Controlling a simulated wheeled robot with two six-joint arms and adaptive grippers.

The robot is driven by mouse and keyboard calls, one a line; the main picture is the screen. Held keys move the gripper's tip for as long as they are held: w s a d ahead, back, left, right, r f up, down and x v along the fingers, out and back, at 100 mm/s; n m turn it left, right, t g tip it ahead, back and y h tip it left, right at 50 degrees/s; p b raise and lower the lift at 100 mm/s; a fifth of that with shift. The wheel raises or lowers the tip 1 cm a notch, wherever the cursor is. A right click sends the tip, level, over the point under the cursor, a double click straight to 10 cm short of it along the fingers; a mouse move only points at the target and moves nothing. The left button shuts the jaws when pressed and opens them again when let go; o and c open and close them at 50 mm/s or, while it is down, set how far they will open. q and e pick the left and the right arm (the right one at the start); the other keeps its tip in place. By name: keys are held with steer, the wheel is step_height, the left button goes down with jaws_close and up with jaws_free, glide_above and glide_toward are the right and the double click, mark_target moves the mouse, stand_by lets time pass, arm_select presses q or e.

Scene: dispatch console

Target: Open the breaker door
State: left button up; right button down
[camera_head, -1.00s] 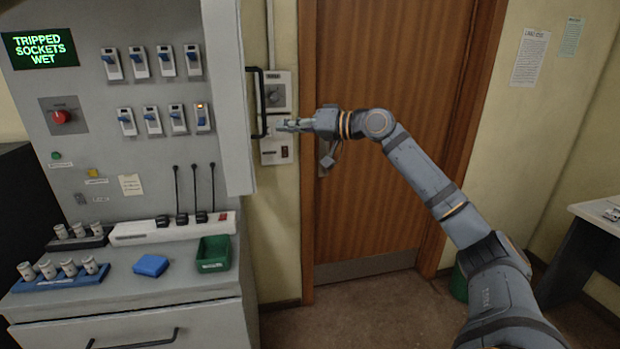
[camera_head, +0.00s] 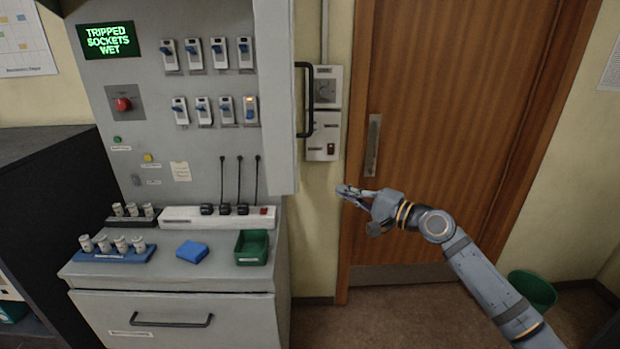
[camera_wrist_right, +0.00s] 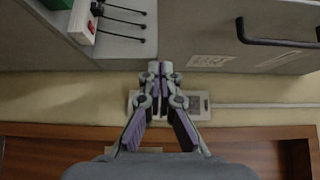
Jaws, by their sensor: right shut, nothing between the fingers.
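The breaker door (camera_head: 275,100) stands swung out at the right side of the grey cabinet, so the switches behind it are exposed. Its black bar handle (camera_head: 305,100) is on the outer face, towards the wall. The handle also shows at the upper right of the right wrist view (camera_wrist_right: 275,42). My right gripper (camera_head: 345,190) is shut and empty, below and to the right of the handle, apart from it and in front of the wooden door. In the right wrist view its fingertips (camera_wrist_right: 155,70) are together near the grey panel. My left gripper is not in view.
A wall box (camera_head: 323,115) is just right of the handle. The cabinet ledge holds a green bin (camera_head: 252,247), a blue block (camera_head: 192,251), a power strip (camera_head: 180,217) and several small cylinders in racks. A wooden room door (camera_head: 440,150) stands at right, with open floor before it.

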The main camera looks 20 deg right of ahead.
steer(key=w+a+p, duration=0.5)
steer(key=w+a, duration=0.1)
steer(key=a, duration=0.2)
steer(key=shift+w, duration=0.2)
